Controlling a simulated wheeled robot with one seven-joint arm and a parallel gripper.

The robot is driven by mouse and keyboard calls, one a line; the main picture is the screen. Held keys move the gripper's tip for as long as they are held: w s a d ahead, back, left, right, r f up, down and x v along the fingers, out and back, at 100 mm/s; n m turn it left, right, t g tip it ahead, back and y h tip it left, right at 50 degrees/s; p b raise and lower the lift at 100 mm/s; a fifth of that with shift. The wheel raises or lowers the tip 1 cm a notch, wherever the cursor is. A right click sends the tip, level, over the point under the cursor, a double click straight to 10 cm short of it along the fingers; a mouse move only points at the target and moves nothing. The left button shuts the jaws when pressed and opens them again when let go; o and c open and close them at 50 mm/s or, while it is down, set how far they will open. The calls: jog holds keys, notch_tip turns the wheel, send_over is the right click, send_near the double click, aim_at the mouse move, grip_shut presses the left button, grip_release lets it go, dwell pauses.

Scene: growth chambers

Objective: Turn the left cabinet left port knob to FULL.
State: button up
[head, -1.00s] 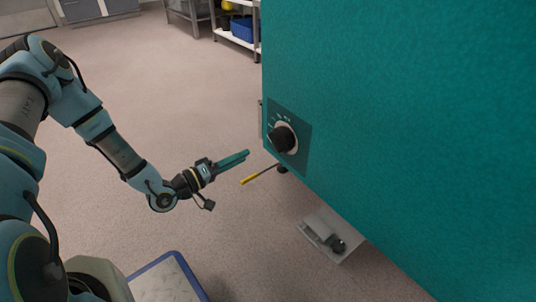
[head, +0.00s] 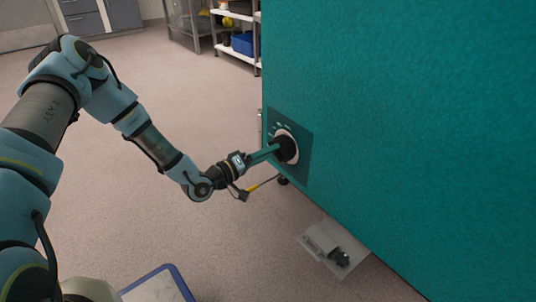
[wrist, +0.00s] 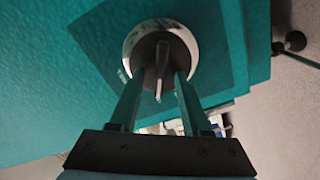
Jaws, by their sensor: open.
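The black knob (head: 286,149) with a pale ring sits on a dark panel (head: 303,160) on the teal cabinet (head: 400,130). In the wrist view the knob (wrist: 160,57) shows a raised grip bar and a shiny ring. My gripper (head: 274,150) is at the knob's front. In the wrist view my gripper (wrist: 158,80) is open, with one teal finger on each side of the grip bar. I cannot tell if the fingers touch it. The panel's marks are too small to read.
A yellow-handled tool (head: 262,184) lies on the floor below my gripper. A grey tray-like item (head: 322,240) with a dark part lies under the cabinet edge. A blue-rimmed platform (head: 160,285) is at the bottom. Shelves (head: 238,45) with a blue bin stand at the back.

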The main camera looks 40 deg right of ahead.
jog(key=shift+c, duration=0.3)
grip_shut()
jog(key=shift+m, duration=0.3)
jog(key=m+p, duration=0.1)
jog(key=m, duration=0.2)
jog(key=m+p, duration=0.1)
jog(key=m, duration=0.3)
jog(key=m+p, duration=0.2)
jog(key=m, duration=0.2)
jog(key=shift+s+r, duration=0.1)
jog(key=shift+s, duration=0.2)
jog(key=shift+m, duration=0.3)
dwell(0.4)
jog(key=shift+o, duration=0.3)
grip_release()
